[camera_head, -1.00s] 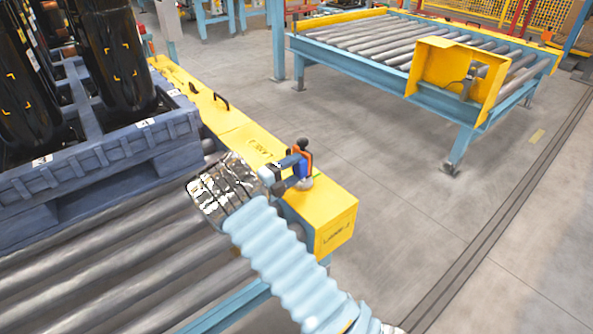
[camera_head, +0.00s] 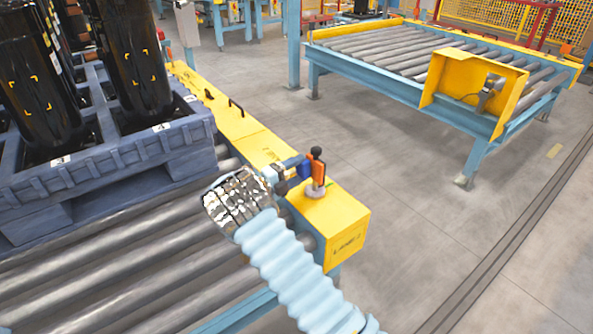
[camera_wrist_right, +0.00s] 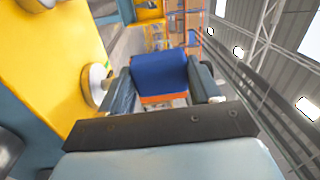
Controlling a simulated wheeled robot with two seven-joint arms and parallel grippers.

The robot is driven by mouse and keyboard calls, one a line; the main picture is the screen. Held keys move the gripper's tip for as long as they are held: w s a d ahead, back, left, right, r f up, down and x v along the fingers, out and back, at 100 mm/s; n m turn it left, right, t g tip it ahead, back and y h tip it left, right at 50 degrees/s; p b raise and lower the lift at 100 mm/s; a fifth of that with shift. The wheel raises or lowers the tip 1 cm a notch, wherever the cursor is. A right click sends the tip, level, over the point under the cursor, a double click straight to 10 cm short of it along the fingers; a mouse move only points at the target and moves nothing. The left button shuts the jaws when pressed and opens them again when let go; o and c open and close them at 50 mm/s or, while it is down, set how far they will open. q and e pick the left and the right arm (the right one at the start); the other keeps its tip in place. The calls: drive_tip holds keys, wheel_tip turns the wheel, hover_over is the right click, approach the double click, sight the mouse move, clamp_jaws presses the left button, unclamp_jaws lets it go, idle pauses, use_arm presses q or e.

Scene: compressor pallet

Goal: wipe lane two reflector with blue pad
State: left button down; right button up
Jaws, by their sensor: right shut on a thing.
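The blue pad (camera_wrist_right: 160,72) is between the two fingers of my right gripper (camera_wrist_right: 164,84), which is shut on it. An orange part shows just past the pad. In the head view my right gripper (camera_head: 296,169) is at the near end of the yellow lane box, with the blue pad (camera_head: 306,171) at its tips. Right beside the pad stands an orange piece (camera_head: 319,168) with a black knob above. A round silver disc (camera_head: 316,190) sits below on the box; it also shows in the wrist view (camera_wrist_right: 97,84). My left gripper is out of view.
The yellow box (camera_head: 335,222) runs along the roller conveyor (camera_head: 130,265). A blue-grey pallet (camera_head: 110,158) with black cylinders stands on the rollers at left. Another roller conveyor (camera_head: 390,45) with a yellow guard (camera_head: 470,85) is at the back right. Open floor lies between.

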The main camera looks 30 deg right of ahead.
sight(321, 175)
drive_tip(key=shift+s+d, duration=0.2)
drive_tip(key=shift+s, duration=1.35)
drive_tip(key=shift+s+d, duration=0.15)
drive_tip(key=shift+s, duration=1.4)
drive_tip(key=shift+w+a, duration=0.2)
drive_tip(key=shift+w, duration=1.55)
drive_tip(key=shift+w+a, duration=0.2)
drive_tip(key=shift+w, duration=1.5)
drive_tip(key=a, duration=0.6)
drive_tip(key=shift+s, duration=0.25)
drive_tip(key=shift+a, duration=0.15)
drive_tip(key=shift+s+a, duration=0.1)
drive_tip(key=shift+a, duration=1.3)
